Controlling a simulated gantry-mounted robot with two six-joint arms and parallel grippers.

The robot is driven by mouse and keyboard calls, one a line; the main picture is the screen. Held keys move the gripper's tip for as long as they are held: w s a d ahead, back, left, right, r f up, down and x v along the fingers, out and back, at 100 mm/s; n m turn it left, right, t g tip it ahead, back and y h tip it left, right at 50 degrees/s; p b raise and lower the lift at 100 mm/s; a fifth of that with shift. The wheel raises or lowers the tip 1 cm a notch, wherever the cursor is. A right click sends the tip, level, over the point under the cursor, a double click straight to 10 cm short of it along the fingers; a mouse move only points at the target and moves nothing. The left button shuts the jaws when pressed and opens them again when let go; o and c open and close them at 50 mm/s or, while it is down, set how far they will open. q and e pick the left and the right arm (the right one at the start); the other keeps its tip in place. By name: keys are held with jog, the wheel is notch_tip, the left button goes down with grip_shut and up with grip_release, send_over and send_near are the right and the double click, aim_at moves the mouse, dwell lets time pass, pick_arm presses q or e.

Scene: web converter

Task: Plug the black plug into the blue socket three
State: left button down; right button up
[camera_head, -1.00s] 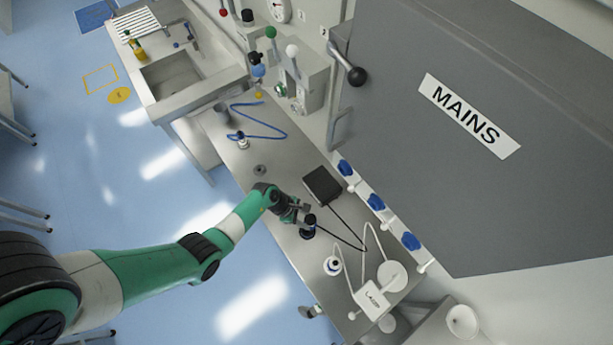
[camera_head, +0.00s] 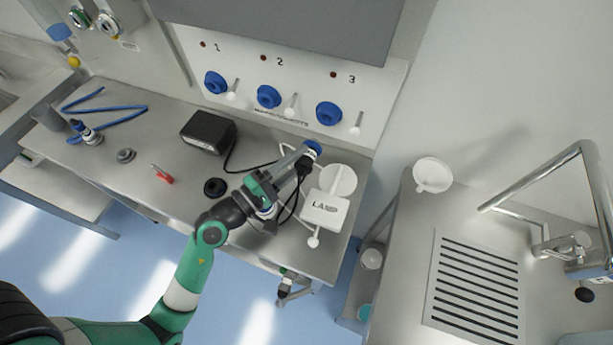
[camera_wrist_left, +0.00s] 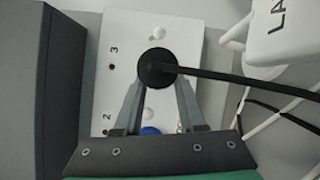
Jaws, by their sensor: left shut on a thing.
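My left gripper (camera_head: 302,158) is shut on the black plug (camera_head: 305,168), which has a blue and white end. In the left wrist view the round back of the black plug (camera_wrist_left: 157,68) sits between the fingertips, with its cable running right. The blue socket three (camera_head: 328,115) is on the wall panel under the number 3. In the head view the plug appears below socket three, and a gap shows between them. In the wrist view the plug hides socket three. Blue sockets two (camera_head: 268,96) and one (camera_head: 215,82) are to its left. My right gripper is not in view.
The black box (camera_head: 208,132) with the cable stands on the steel bench. A white lamp (camera_head: 325,208) is close to the right of my left gripper. A red-handled item (camera_head: 161,174) and a black ring (camera_head: 215,187) lie to the left. A grey cabinet (camera_head: 290,25) overhangs the panel.

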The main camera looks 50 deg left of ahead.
pick_arm(q)
jog(key=shift+s+d+r, duration=0.1)
jog(key=shift+s+d, duration=0.05)
jog(key=shift+d, duration=0.2)
jog(key=shift+r, duration=0.25)
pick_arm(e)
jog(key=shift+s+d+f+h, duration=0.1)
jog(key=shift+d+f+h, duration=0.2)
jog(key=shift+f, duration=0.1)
pick_arm(q)
jog(key=shift+a, duration=0.1)
jog(key=shift+f+n+t+b, duration=0.4)
jog(key=shift+b, duration=0.55)
jog(key=shift+w+a+r, duration=0.15)
jog(key=shift+w+r, duration=0.05)
jog(key=shift+w, duration=0.05)
jog(key=shift+w+a, duration=0.4)
jog(key=shift+w, duration=0.35)
jog(key=shift+w+a, duration=0.35)
jog(key=shift+w, duration=0.4)
jog(key=shift+w+a, duration=0.4)
jog(key=shift+w, duration=0.35)
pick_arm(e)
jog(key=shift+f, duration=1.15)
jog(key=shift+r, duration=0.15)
